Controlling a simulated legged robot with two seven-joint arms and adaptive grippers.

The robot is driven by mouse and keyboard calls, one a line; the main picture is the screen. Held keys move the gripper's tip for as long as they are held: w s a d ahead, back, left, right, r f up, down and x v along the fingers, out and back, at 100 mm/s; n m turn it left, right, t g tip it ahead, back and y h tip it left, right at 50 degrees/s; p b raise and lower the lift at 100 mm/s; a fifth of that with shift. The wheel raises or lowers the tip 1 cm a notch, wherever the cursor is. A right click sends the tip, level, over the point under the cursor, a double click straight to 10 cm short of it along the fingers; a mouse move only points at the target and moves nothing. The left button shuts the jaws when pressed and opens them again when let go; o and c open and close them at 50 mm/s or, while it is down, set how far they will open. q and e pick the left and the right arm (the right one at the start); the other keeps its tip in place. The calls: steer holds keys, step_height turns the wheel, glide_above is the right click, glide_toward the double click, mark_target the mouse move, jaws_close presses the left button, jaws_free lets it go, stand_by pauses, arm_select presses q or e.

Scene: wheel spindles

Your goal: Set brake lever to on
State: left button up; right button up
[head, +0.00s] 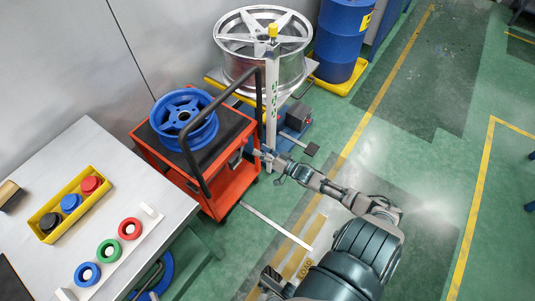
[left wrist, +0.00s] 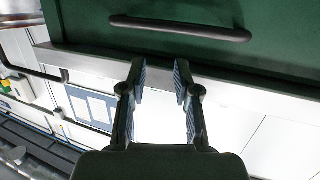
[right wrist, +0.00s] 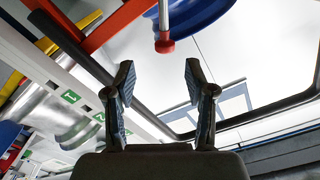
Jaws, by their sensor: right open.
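My right gripper (head: 257,153) is beside the red cart's right side, near the foot of a white post (head: 271,100) with a yellow top. In the right wrist view, the right gripper (right wrist: 160,80) is open and empty. A metal rod with a red end (right wrist: 165,45) shows beyond its fingertips, apart from them; I cannot tell whether it is the brake lever. The post's green labels (right wrist: 70,97) show at the left there. My left gripper (left wrist: 160,80) is open and empty, facing a green drawer front (left wrist: 180,45) with a dark handle. No brake lever is clearly identifiable.
The red cart (head: 231,195) carries a blue wheel (head: 184,118) and has a black push bar (head: 203,112). A silver wheel (head: 264,50) stands behind it. A grey table (head: 95,165) holds coloured rings and a yellow tray (head: 47,233). Green floor to the right is open.

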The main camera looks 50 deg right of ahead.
steer(key=shift+s+d, duration=0.15)
steer(key=shift+s, duration=1.4)
